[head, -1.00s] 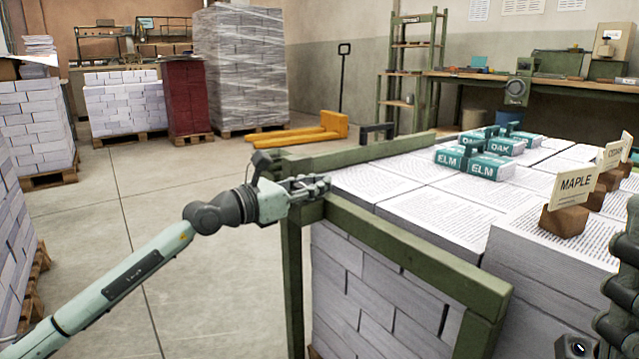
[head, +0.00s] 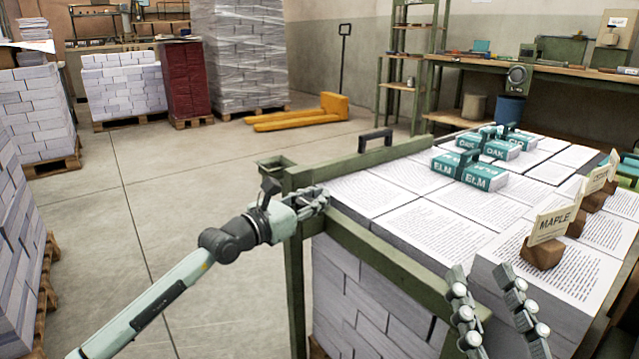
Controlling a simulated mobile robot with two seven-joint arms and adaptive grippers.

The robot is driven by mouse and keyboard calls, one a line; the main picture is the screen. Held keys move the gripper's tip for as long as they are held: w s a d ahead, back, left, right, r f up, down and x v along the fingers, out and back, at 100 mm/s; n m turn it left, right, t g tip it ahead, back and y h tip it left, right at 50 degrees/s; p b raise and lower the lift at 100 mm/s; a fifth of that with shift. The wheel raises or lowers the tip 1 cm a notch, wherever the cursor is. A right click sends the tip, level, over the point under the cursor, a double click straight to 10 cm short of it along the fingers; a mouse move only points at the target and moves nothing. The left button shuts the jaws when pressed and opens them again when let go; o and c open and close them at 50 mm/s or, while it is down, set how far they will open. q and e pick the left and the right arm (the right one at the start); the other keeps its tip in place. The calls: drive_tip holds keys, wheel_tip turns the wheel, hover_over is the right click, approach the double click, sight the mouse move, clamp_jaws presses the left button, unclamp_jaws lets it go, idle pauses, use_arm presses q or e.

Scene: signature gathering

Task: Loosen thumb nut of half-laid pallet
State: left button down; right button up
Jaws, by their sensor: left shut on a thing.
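The half-laid pallet carries stacks of printed sheets (head: 405,220) inside a green frame (head: 395,262). My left gripper (head: 318,198) is at the frame's near left corner, on top of the rail, with its fingers closed. The thumb nut is hidden between those fingers. My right gripper (head: 480,274) is over the near rail at the lower right, its two fingers apart with nothing between them.
Teal ELM and OAK blocks (head: 485,177) and a MAPLE card in a wooden holder (head: 541,253) stand on the sheets.

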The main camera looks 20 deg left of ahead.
use_arm(q)
drive_tip(key=shift+a, duration=0.1)
drive_tip(key=c, duration=1.2)
unclamp_jaws()
drive_tip(key=shift+s, duration=0.1)
drive_tip(key=shift+o, duration=0.2)
drive_tip(key=v, duration=1.2)
